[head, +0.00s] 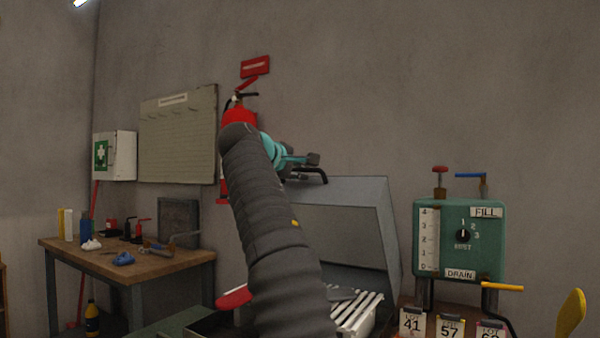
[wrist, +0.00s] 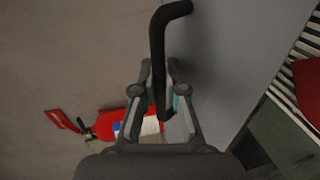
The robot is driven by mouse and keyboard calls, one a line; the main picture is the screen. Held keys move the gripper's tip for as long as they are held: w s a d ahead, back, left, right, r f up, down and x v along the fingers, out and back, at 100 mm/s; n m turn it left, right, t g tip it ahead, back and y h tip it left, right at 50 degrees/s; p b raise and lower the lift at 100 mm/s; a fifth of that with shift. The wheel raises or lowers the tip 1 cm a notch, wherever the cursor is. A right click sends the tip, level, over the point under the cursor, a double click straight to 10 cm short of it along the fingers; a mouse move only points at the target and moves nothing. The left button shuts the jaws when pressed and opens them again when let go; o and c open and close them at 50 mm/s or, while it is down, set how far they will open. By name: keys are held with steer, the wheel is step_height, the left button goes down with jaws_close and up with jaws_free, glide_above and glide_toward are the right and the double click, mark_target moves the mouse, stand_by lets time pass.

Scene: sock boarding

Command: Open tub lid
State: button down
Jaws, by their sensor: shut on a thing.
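The tub lid (head: 345,232) is a grey panel. It stands raised and steeply tilted at the back of the tub, and its black bar handle (head: 318,173) is at its top edge. My gripper (head: 308,160) is at that handle, high in front of the wall. In the wrist view my gripper (wrist: 160,68) has its fingers closed around the handle (wrist: 157,45), with the lid (wrist: 225,60) to the right. White slats (head: 358,312) show below the lid. My arm hides much of the tub's left side.
A green control box (head: 462,240) with a dial stands right of the lid, above numbered tags (head: 450,328). A wooden workbench (head: 130,258) stands at the left. A red fire extinguisher (head: 238,115) hangs on the wall behind my arm. A yellow paddle-shaped thing (head: 571,312) is at the right.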

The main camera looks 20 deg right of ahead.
steer(key=c, duration=1.2)
jaws_free()
steer(key=shift+s+a, duration=0.1)
steer(key=shift+a, duration=0.05)
steer(key=v, duration=1.1)
steer(key=shift+s+a, duration=0.25)
steer(key=shift+s, duration=0.05)
steer(key=shift+r, duration=0.1)
